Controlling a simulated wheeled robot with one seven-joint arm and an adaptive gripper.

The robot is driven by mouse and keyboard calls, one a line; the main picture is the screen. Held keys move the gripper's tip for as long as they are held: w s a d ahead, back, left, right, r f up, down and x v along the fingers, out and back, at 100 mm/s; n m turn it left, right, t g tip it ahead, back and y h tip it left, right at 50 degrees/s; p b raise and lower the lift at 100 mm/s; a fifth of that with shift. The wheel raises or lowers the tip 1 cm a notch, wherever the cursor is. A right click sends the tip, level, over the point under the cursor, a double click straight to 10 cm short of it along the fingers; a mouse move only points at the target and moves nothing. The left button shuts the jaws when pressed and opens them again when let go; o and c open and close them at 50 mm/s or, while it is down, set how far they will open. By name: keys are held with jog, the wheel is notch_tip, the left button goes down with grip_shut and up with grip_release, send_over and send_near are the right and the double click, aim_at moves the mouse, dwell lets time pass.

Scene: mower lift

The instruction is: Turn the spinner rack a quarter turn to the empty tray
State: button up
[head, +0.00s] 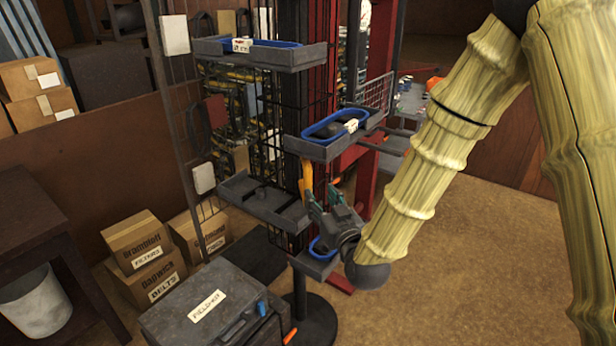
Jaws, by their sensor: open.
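The spinner rack (283,110) is a dark wire column on a round black base (315,325). Its upper left tray (300,62) holds a blue bin with a white label. Its right tray (330,152) holds a blue bin (318,125) with a dark item in it. The lower left tray (268,208) looks empty. A low tray (315,268) with a blue bin is partly hidden behind my gripper. My gripper (320,198) is open, with teal-tipped fingers, beside the column below the right tray. Whether it touches the rack cannot be told.
A dark cabinet (215,310) with a label stands in front at the left of the rack base. Cardboard boxes (145,255) sit behind it. A white bucket (38,300) stands under a dark table. A red post (375,100) rises behind the rack. Floor at the right is clear.

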aim_at(310, 182)
jog(key=p+x, duration=0.3)
jog(key=x, duration=0.7)
jog(key=shift+f+p, duration=0.15)
jog(key=shift+p, duration=0.15)
grip_shut()
